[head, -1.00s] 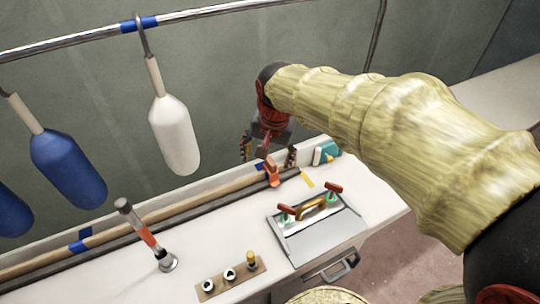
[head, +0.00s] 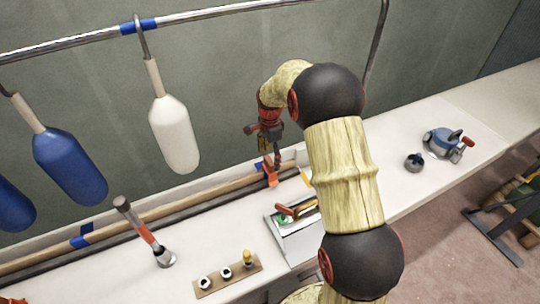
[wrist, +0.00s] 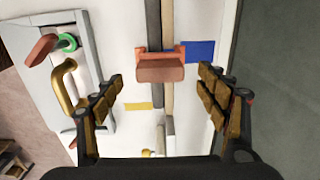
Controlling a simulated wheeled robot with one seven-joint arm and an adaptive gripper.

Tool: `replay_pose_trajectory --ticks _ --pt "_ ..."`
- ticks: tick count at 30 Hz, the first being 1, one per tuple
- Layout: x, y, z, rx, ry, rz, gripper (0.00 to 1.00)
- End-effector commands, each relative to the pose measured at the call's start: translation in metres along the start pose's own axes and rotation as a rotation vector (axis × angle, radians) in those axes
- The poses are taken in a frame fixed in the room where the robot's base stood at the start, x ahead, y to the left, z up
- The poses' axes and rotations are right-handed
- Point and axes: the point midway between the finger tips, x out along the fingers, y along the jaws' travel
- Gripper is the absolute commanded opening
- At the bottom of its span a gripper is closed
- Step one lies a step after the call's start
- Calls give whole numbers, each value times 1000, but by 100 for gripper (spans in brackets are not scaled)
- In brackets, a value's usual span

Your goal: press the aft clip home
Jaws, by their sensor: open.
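An orange-red clip (head: 269,172) sits across the long wooden strip (head: 190,205) and the dark strip beside it, at the back of the white bench. In the wrist view the clip (wrist: 160,65) lies between my open fingers, a little beyond the tips, with clear space on both sides. My gripper (head: 270,150) points down just above the clip in the head view and holds nothing; its fingers also show in the wrist view (wrist: 161,85). I cannot tell how fully the clip is seated.
Blue tape (wrist: 198,51) and yellow tape (wrist: 138,106) lie beside the clip. A grey hatch panel (head: 300,243) with handles is close by. A torch-like tool (head: 145,235) stands left. White and blue fenders (head: 174,135) hang from a rail. A blue device (head: 443,142) sits right.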

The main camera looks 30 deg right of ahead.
Motion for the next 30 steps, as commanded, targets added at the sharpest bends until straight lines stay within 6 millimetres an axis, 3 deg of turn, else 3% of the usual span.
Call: replay_pose_trajectory --ticks 18,27,30 --pt "72 0 0 -2 0 0 74" --pt "75 0 0 -2 0 -2 74" --pt "75 0 0 -2 0 -1 70"
